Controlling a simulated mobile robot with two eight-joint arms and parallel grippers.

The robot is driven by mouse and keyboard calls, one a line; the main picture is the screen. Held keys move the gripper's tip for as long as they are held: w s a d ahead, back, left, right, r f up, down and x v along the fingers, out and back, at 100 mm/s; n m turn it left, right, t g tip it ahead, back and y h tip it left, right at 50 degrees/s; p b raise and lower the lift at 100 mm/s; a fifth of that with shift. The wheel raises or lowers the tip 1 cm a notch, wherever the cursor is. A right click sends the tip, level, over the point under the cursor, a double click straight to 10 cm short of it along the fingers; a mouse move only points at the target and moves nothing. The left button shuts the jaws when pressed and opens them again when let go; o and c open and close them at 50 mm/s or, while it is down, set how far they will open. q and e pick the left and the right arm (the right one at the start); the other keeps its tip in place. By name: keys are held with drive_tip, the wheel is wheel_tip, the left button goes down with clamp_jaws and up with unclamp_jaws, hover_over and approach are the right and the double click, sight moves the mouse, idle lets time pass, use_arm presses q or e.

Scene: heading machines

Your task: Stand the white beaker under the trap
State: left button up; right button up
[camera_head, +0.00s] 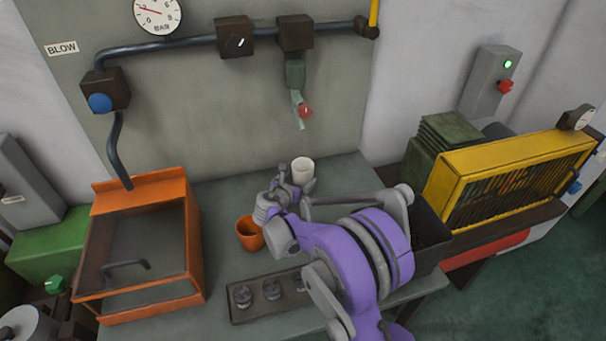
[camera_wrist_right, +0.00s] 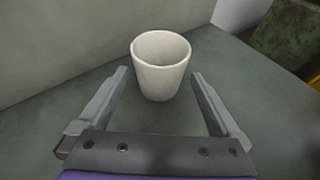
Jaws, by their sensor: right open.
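The white beaker (camera_head: 303,169) stands upright on the grey-green bench near the back wall. In the right wrist view the beaker (camera_wrist_right: 161,78) shows between the two open fingers, with a gap on each side. My right gripper (camera_head: 287,182) is open and empty, just left of and in front of the beaker in the head view. The green trap (camera_head: 295,72) hangs from the wall pipe, with a red knob and a pale spout low on it. The spout's end is above the beaker in the picture; I cannot tell whether they line up in depth. My left gripper is not in view.
An orange cup (camera_head: 249,234) stands left of my right arm. A dark tray (camera_head: 264,313) with round parts lies at the bench front. An orange glazed box (camera_head: 196,240) is at left, a yellow grille guard (camera_head: 452,190) at right. The bench behind the orange cup is clear.

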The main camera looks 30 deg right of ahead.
sight(299, 177)
drive_tip(key=shift+v, duration=2.35)
idle(0.4)
